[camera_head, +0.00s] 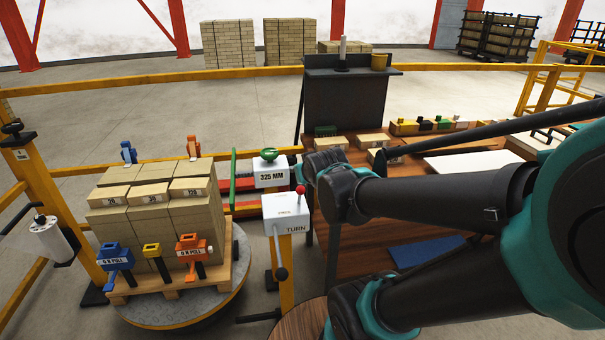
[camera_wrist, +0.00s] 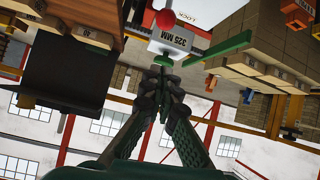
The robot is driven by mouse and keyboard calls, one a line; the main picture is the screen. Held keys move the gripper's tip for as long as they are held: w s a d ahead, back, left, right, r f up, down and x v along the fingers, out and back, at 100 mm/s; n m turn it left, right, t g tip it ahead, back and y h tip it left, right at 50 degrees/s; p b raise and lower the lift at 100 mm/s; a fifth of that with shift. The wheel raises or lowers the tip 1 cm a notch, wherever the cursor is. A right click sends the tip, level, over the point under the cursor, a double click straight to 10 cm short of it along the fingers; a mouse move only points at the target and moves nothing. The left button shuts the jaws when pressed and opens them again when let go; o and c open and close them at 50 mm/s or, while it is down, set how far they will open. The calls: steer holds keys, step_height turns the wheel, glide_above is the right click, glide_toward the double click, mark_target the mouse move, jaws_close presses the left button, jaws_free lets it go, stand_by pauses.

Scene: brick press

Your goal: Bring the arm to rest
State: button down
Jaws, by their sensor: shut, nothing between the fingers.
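My gripper (camera_wrist: 160,82) shows in the wrist view, its two dark green fingers meeting at the tips with nothing between them. In the head view my arm reaches in from the right and is bent at teal joints, held over the wooden bench (camera_head: 352,240). The gripper's fingers are hard to make out there. Beyond the fingertips in the wrist view are the white box marked 325 MM (camera_wrist: 178,42) and a red knob (camera_wrist: 165,18), with a green part close to the tips. I cannot tell whether the fingers touch it.
A white TURN box (camera_head: 287,213) with a red-knobbed lever stands left of the arm. A pallet of bricks (camera_head: 160,225) with clamps sits on a round turntable (camera_head: 185,312). A dark upright panel (camera_head: 345,105) rises behind the bench. Yellow rails (camera_head: 150,78) cross behind.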

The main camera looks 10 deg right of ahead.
steer(key=s+d+f+m+g, duration=0.1)
steer(key=s+d+f+g, duration=0.1)
steer(key=s+f, duration=0.5)
steer(key=s+d+f+m+g, duration=0.1)
steer(key=s+d+f+g, duration=0.1)
steer(key=s+f+g, duration=0.3)
step_height(320, 180, down, 3)
steer(key=s, duration=0.2)
steer(key=shift+s+d+h, duration=0.25)
steer(key=shift+s+h, duration=0.05)
steer(key=shift+s, duration=0.1)
